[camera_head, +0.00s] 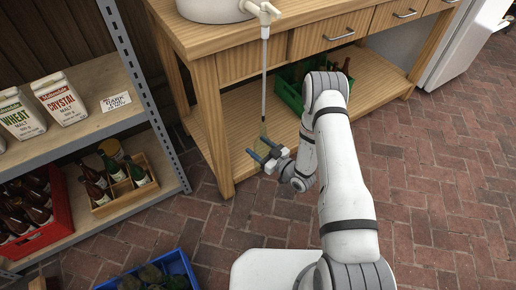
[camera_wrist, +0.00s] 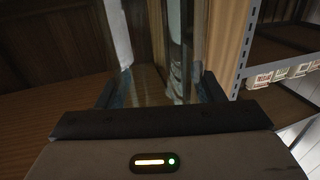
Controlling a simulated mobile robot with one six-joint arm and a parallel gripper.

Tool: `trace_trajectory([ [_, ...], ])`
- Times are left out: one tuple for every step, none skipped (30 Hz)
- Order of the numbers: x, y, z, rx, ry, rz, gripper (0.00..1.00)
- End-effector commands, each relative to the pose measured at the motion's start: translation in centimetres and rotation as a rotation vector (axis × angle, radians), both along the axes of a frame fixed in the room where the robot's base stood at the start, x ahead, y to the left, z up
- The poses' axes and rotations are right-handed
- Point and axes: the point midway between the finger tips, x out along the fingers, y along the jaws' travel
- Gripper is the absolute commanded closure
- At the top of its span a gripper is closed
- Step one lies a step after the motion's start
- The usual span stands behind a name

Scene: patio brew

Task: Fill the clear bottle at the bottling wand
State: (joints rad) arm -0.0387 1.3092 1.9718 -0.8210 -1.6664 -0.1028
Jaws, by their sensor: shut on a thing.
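My gripper (camera_head: 266,159) is shut on the clear bottle (camera_head: 263,131), which is faint and see-through in the head view. In the wrist view the bottle (camera_wrist: 150,84) shows as clear glass between the two fingers of my gripper (camera_wrist: 166,92). The bottling wand (camera_head: 264,75) hangs straight down from the white spigot (camera_head: 263,11) of the vessel. Its lower end reaches down to the bottle's top in the head view. I cannot tell how deep the wand sits inside, or the liquid level.
The white vessel (camera_head: 214,9) stands on a wooden workbench (camera_head: 235,66). A green crate (camera_head: 290,96) with bottles stands on the bench's lower shelf. At left, a metal shelf (camera_head: 95,127) holds cartons, a red crate (camera_head: 45,235) and a wooden caddy (camera_head: 127,201). A blue crate (camera_head: 178,262) lies on the brick floor.

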Motion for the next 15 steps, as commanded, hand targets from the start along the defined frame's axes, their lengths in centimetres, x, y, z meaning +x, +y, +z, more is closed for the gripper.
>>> trace_trajectory([
  [0.0,0.0,0.4,0.001,-0.002,0.0,0.73],
  [0.0,0.0,0.6,0.001,-0.002,0.0,0.73],
  [0.0,0.0,0.7,0.001,-0.002,0.0,0.73],
  [0.0,0.0,0.8,0.001,-0.002,0.0,0.73],
  [0.0,0.0,0.9,0.001,-0.002,0.0,0.73],
  [0.1,0.0,1.1,0.001,-0.002,0.0,0.73],
  [0.0,0.0,1.2,0.001,-0.002,0.0,0.73],
  [0.0,0.0,1.3,0.001,-0.002,0.0,0.73],
  [0.0,0.0,1.5,0.001,-0.002,0.0,0.73],
  [0.0,0.0,1.6,0.001,-0.002,0.0,0.73],
  [0.0,0.0,1.7,0.001,-0.002,0.0,0.73],
  [0.0,0.0,1.9,0.0,-0.001,0.0,0.73],
  [0.0,0.0,2.0,0.0,-0.001,0.0,0.73],
  [0.0,0.0,2.1,0.001,-0.001,0.0,0.73],
  [0.0,0.0,2.2,0.001,-0.001,0.0,0.73],
])
